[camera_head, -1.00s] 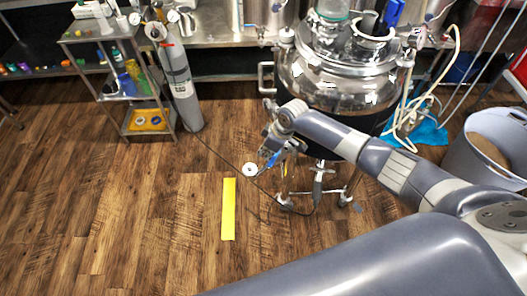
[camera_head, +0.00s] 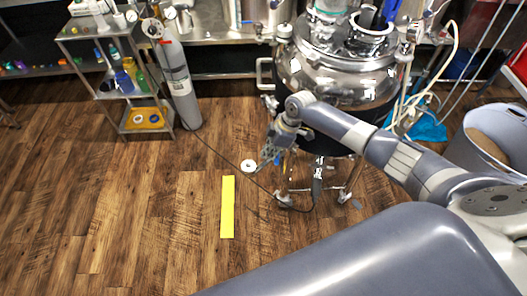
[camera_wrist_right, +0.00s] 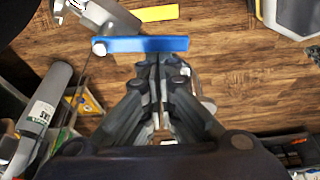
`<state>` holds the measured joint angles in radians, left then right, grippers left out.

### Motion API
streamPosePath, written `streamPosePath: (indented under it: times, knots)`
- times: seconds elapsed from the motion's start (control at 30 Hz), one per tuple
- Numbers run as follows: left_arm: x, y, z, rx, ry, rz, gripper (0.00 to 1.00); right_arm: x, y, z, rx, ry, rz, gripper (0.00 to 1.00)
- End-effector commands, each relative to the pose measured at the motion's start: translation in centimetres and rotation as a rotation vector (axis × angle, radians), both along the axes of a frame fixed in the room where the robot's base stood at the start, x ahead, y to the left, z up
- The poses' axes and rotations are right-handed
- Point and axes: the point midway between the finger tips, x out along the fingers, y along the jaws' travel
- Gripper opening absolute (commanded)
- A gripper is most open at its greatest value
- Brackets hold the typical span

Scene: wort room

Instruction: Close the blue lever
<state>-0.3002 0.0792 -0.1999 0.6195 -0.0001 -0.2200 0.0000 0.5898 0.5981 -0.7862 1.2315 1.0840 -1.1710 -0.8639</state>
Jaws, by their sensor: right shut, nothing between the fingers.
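The blue lever (camera_wrist_right: 145,44) lies across the right wrist view, just beyond my fingertips. Its left end sits at a round silver nut on a metal valve (camera_wrist_right: 112,18). My right gripper (camera_wrist_right: 157,62) is shut with nothing held. Its tips are close to the lever's edge; I cannot tell whether they touch. In the head view, my right gripper (camera_head: 272,160) is low at the left front of the steel vessel (camera_head: 338,80). A small part of the blue lever (camera_head: 282,160) shows beside it; the rest is hidden. My left gripper is not in view.
The vessel stands on metal legs with casters. A grey bin (camera_head: 490,145) stands at right.

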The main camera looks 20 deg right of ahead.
Motion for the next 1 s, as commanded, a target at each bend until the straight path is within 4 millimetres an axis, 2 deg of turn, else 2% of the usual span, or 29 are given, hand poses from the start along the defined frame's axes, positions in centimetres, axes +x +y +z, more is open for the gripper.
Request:
streamPosePath:
  times: [0.1,0.37,1.0]
  knots:
    - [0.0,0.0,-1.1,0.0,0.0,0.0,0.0,-0.5,-0.6,-0.3,-0.001,0.0,0.108,0.0]
    - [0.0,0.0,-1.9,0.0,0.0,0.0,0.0,-1.4,-1.7,-0.2,-0.001,0.0,0.339,0.0]
    - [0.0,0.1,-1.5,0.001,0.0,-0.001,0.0,-2.2,-4.1,0.0,-0.002,0.0,0.331,0.0]
